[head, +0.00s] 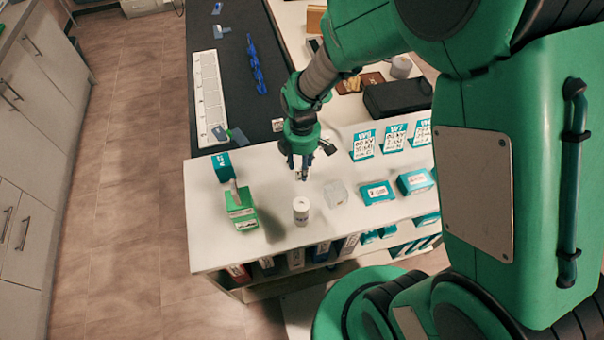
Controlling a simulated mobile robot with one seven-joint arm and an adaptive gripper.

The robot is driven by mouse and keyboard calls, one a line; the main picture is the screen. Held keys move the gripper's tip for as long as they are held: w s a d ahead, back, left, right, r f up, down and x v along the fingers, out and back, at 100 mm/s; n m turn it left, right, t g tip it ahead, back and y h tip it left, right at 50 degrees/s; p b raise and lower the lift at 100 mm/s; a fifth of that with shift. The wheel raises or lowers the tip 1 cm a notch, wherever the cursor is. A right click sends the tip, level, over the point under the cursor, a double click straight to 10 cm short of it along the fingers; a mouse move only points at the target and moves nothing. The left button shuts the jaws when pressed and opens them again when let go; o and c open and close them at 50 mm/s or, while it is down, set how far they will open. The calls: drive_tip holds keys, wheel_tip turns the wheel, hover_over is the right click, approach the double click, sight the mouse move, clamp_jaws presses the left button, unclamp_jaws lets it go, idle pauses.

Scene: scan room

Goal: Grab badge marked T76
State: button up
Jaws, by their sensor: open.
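No badge with a readable T76 shows in the head view. Several white cards with teal headers stand on the white counter right of my gripper: a left card (364,146), a middle card (394,139) and a right card (421,132). Their headers seem to start with W, and the smaller print is too small to read surely. My gripper (301,176) is open and points down over the counter, left of these cards. I cannot tell whether anything lies between its fingers.
On the white counter (215,257) stand a green device (241,209), a teal box (222,168), a white cylinder (301,212), a clear block (335,194) and teal-white boxes (377,193). Behind are a dark mat (233,70) and a black case (398,97). Floor at left is clear.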

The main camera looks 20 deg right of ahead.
drive_tip(key=shift+w+f+b, duration=0.1)
drive_tip(key=shift+f+b, duration=0.25)
drive_tip(key=shift+f, duration=1.5)
clamp_jaws()
